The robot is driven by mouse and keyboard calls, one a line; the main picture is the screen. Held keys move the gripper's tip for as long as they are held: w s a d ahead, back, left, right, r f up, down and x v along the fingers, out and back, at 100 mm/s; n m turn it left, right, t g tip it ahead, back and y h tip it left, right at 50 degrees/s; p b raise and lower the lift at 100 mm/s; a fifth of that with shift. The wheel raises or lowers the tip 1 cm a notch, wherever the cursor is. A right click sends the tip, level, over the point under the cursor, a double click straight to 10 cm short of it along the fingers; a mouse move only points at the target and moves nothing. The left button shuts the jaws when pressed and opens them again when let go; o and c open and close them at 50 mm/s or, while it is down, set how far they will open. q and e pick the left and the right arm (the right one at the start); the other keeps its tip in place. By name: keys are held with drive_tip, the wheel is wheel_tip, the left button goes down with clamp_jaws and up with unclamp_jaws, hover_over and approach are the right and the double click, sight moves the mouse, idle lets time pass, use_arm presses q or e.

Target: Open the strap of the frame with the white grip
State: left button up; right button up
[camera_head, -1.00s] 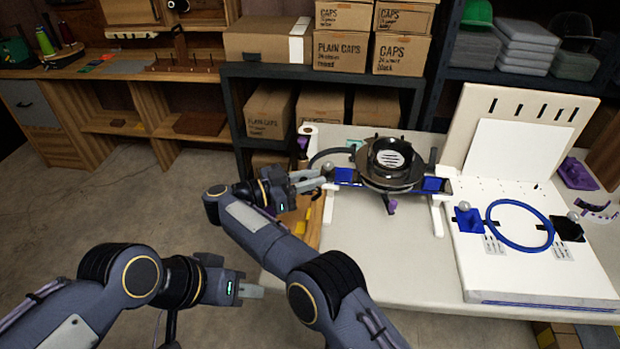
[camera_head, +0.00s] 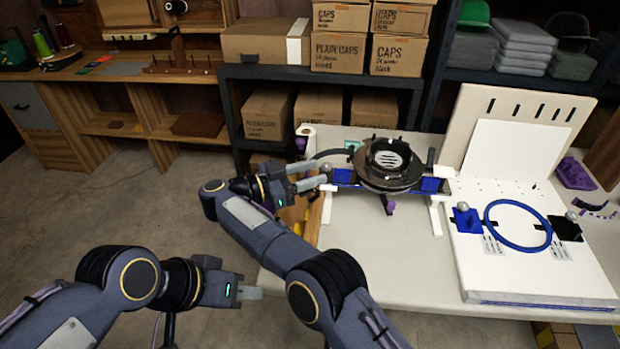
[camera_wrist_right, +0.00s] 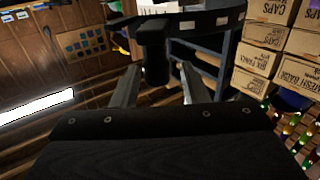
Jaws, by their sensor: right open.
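The black round cap frame (camera_head: 390,165) sits on a blue and white stand (camera_head: 345,178) on the table. A dark curved strap (camera_head: 328,153) reaches from it to the left, near a grey ball knob (camera_head: 326,168). A small white piece (camera_head: 443,171) shows at the frame's right side. My right gripper (camera_head: 318,175) is open at the stand's left end. In the right wrist view its fingers (camera_wrist_right: 158,82) stand apart, with a dark upright piece (camera_wrist_right: 155,50) beyond and between them, below a dark slotted band (camera_wrist_right: 205,20). My left gripper (camera_head: 250,293) hangs before the table, its jaw gap unclear.
A white board with a blue hoop (camera_head: 519,225) lies on the table's right side. A slotted panel (camera_head: 520,115) stands behind it. Cap boxes (camera_head: 402,55) fill the shelf behind. The table's front middle (camera_head: 375,255) is clear.

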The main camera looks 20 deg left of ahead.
drive_tip(key=s+d+r+b, duration=0.1)
drive_tip(key=s+d+r, duration=0.1)
drive_tip(key=s+r, duration=0.3)
drive_tip(key=s+d+r, duration=0.2)
drive_tip(key=s+r, duration=0.4)
drive_tip(key=s, duration=0.2)
drive_tip(key=shift+s+d+b, duration=0.15)
drive_tip(key=shift+d+b, duration=0.1)
drive_tip(key=shift+b, duration=0.1)
drive_tip(key=shift+r, duration=0.1)
